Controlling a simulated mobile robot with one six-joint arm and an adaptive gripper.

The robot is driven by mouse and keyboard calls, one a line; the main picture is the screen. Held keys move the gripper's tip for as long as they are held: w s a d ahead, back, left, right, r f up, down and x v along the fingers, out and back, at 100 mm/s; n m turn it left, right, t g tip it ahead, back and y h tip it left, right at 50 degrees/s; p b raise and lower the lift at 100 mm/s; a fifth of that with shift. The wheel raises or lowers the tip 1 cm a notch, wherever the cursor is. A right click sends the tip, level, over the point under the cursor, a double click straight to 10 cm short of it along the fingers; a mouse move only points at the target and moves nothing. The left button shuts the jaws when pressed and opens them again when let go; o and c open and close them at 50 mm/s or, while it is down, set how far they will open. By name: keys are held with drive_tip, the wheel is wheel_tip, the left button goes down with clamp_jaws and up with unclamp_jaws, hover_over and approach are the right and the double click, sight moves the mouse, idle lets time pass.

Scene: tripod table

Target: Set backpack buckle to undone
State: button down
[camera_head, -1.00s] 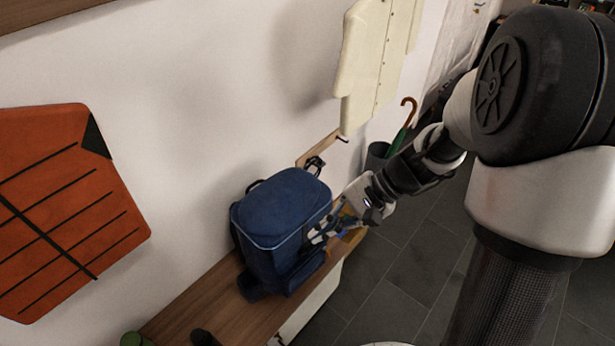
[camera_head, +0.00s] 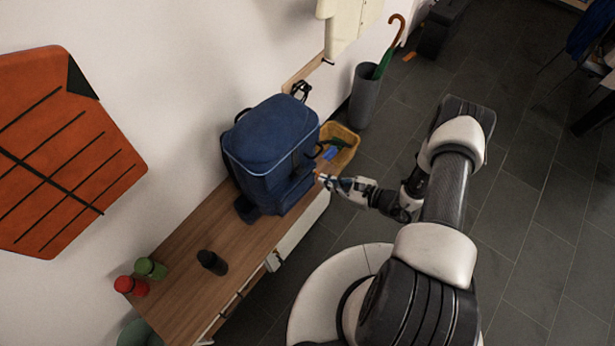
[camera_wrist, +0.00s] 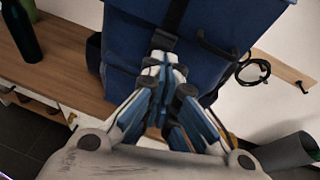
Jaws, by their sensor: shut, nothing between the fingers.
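A blue backpack (camera_head: 268,135) stands upright on the wooden bench; its front fills the upper middle of the wrist view (camera_wrist: 135,45). A black strap (camera_wrist: 176,14) runs down this front to a dark buckle (camera_wrist: 164,41). My fingertips partly cover the buckle, so I cannot tell whether it is fastened. My gripper (camera_wrist: 162,65) is shut and empty, its fingertips just below the buckle in the picture. In the head view my gripper (camera_head: 322,179) is at the backpack's front right; whether it touches is unclear.
The bench (camera_head: 180,300) holds a black bottle (camera_head: 212,262), a green bottle (camera_head: 150,268) and a red bottle (camera_head: 131,286). A yellow basket (camera_head: 345,140) stands behind the backpack. A grey umbrella stand (camera_head: 364,95) is on the floor.

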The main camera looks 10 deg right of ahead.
sight(300, 171)
wheel_tip(300, 171, down, 5)
drive_tip(key=s+m+t+h, duration=0.1)
drive_tip(key=s+m, duration=0.1)
drive_tip(key=shift+s+d+f+m, duration=0.2)
drive_tip(key=shift+s+d+m, duration=0.1)
drive_tip(key=shift+m, duration=0.1)
drive_tip(key=shift+a, duration=0.1)
drive_tip(key=b+x, duration=0.2)
drive_tip(key=x, duration=0.8)
wheel_tip(300, 171, up, 4)
drive_tip(key=shift+w+p, duration=0.1)
drive_tip(key=shift+p, duration=0.35)
